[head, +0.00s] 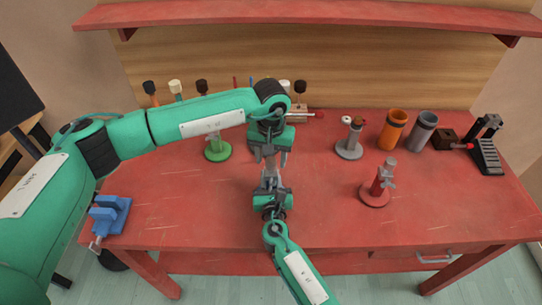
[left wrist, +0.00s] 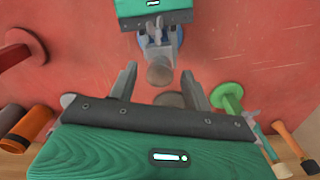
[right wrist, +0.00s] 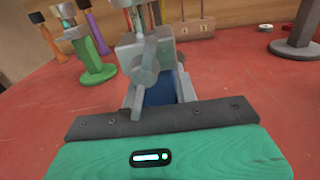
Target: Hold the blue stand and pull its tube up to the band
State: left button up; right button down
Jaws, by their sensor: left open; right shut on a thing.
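The blue stand shows in the left wrist view as a blue base (left wrist: 150,42) with a grey clamp and a round grey tube top (left wrist: 159,72). In the right wrist view its blue lower part (right wrist: 160,90) stands upright between my right fingers, under a grey knobbed clamp (right wrist: 145,60). My right gripper (head: 272,189) is shut on the stand, low over the table. My left gripper (head: 270,160) points down from above, open, with the tube top between or just beyond its fingers. I cannot tell whether they touch it. In the head view the grippers hide most of the stand. The band cannot be made out.
A green stand (head: 217,150) is left of the grippers; a grey stand (head: 349,145) and a red stand (head: 376,192) are to the right. Orange (head: 393,130) and grey (head: 422,132) cups stand farther right. A blue vice (head: 110,215) is at the table's left. The front middle-right is clear.

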pick_arm(q)
jog(key=shift+c, duration=0.3)
grip_shut()
jog(key=shift+r, duration=0.25)
notch_tip(320, 180, up, 8)
jog(key=shift+o, duration=0.3)
grip_release()
